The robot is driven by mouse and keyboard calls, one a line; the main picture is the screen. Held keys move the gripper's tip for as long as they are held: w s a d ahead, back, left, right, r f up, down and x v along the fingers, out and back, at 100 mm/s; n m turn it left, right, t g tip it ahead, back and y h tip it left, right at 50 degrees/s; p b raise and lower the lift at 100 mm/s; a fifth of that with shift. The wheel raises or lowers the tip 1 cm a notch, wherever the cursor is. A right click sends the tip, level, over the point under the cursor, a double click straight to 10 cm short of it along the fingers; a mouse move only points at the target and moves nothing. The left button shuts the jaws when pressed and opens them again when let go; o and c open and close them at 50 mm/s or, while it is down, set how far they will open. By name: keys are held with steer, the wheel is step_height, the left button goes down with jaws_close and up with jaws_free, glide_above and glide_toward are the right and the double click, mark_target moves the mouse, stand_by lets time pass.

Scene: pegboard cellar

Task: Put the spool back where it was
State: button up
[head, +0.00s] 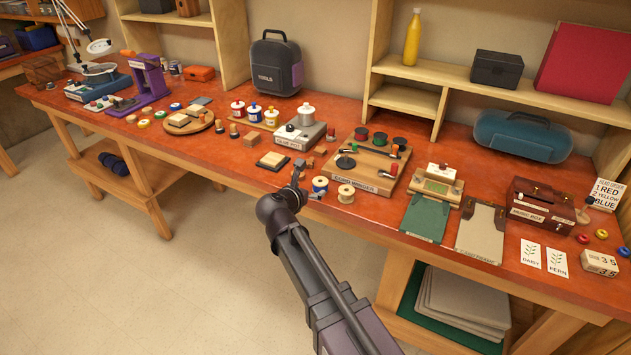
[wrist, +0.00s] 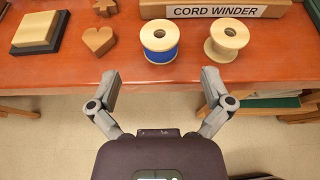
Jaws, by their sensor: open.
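Two spools stand upright on the orange-red bench. One is wound with blue cord (head: 320,185), and it shows in the wrist view (wrist: 160,45). The other is pale and looks empty (head: 346,194); it stands just to the right in the wrist view (wrist: 227,41). Both are in front of the cord winder (head: 366,185), whose label shows in the wrist view (wrist: 217,11). My gripper (wrist: 160,82) is open and empty, at the bench's front edge. Its fingers point toward the blue spool and do not touch it. In the head view my gripper (head: 298,187) is left of the blue spool.
A wooden heart (wrist: 98,40) and a stacked block on a dark base (wrist: 38,32) lie left of the spools. The winder board carries dark reels and coloured knobs. A green clipboard-like board (head: 425,218) lies to its right. Floor is clear before the bench.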

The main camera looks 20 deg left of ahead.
steer(key=p+v, duration=0.1)
steer(key=v, duration=0.3)
steer(key=shift+s+r, duration=0.1)
steer(key=shift+s, duration=0.1)
stand_by(0.7)
